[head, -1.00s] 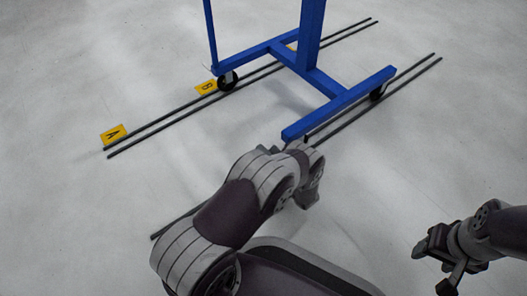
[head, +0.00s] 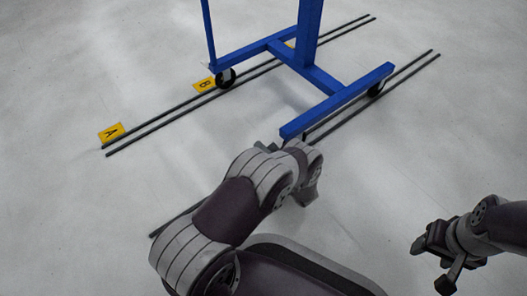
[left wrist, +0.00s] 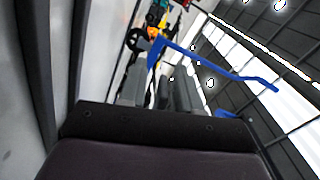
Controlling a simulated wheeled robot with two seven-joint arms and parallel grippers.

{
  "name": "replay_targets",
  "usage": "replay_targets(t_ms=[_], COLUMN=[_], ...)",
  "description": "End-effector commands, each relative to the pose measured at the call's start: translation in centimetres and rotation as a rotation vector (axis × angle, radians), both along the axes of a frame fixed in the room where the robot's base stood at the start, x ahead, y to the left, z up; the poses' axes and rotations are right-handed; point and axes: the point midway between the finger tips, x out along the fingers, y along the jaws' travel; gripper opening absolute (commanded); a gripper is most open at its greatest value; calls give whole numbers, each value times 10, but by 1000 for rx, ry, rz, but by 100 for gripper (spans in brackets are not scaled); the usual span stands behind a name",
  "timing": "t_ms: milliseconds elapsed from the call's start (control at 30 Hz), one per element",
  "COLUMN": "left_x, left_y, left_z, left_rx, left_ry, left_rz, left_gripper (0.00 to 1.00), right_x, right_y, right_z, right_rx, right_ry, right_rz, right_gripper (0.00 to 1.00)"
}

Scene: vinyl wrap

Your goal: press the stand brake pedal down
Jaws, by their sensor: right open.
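The blue wheeled stand (head: 305,68) is upright on the floor ahead, and its blue frame also shows in the left wrist view (left wrist: 222,68). The near end of its right foot (head: 293,130) is just beyond my left gripper (head: 284,143), which is mostly hidden behind its own arm. I cannot pick out the brake pedal for sure. My right gripper (head: 431,264) is open and empty at the lower right, away from the stand.
Dark rails (head: 150,128) run along the floor on both sides of the stand. Yellow markers A (head: 111,132) and B (head: 204,85) lie by the left rails. A black caster (head: 226,78) is under the left foot. The floor at right is clear.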

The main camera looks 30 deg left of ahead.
Motion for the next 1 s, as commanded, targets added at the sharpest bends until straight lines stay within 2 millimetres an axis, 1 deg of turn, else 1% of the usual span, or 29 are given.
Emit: replay_targets(t_ms=[67,167,300,433,500,600,733,1000], left_x=[-1,-5,-17,-29,-35,-42,-48,-49], left_y=[-3,-15,-43,-72,-87,-104,-115,-118], left_z=[1,4,5,5,4,2,1,0], left_rx=[1,1,0,1,0,0,0,0], left_ry=[1,1,2,1,0,-1,0,0], left_rz=[-1,-4,-5,-6,-5,-4,-2,0], left_gripper=[33,33,33,33,33,33,33,33], right_x=[0,0,0,0,0,0,0,0], right_y=[0,0,0,0,0,0,0,0], right_z=[3,11,27,39,43,46,48,48], right_rx=[0,0,0,0,0,0,0,0], right_ry=[0,0,0,0,0,0,0,0], right_rz=[0,0,0,0,0,0,0,0], right_gripper=[57,57,57,57,57,57,57,57])
